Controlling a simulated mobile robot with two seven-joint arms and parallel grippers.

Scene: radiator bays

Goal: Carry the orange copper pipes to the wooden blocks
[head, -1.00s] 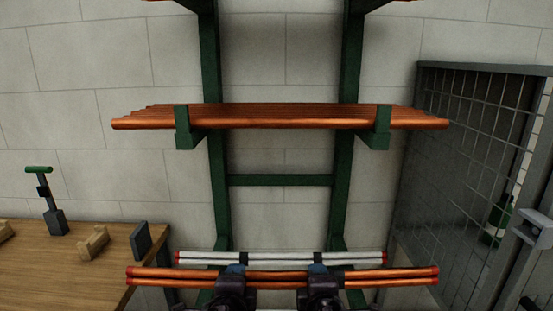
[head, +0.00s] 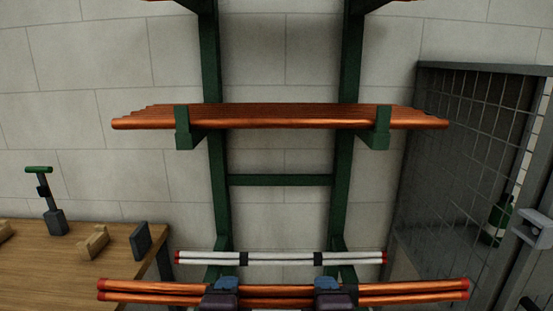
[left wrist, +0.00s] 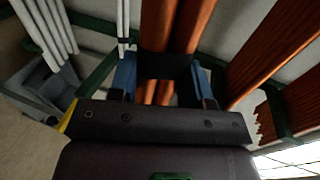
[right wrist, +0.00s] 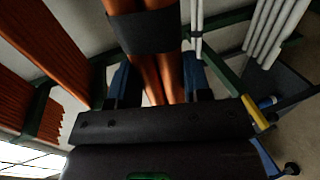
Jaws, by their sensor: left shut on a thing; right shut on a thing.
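The orange copper pipes (head: 280,290) form a bundle with red end caps, held level low in the head view. My left gripper (head: 222,288) and right gripper (head: 333,288) are both shut on the bundle, near its middle. In the left wrist view the pipes (left wrist: 187,30) run between the blue fingers, with a black band around them. The right wrist view shows the pipes (right wrist: 172,72) between the fingers too, beside a black band (right wrist: 142,32). Wooden blocks (head: 92,243) sit on the bench at left; another (head: 5,231) is cut by the picture's edge.
The wooden bench (head: 50,265) also bears a green-handled tool (head: 50,205) and a dark plate (head: 140,242). White pipes (head: 280,258) lie behind the bundle on the green rack (head: 215,170). More copper pipes (head: 280,117) lie higher up. A mesh cage (head: 460,170) stands at right.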

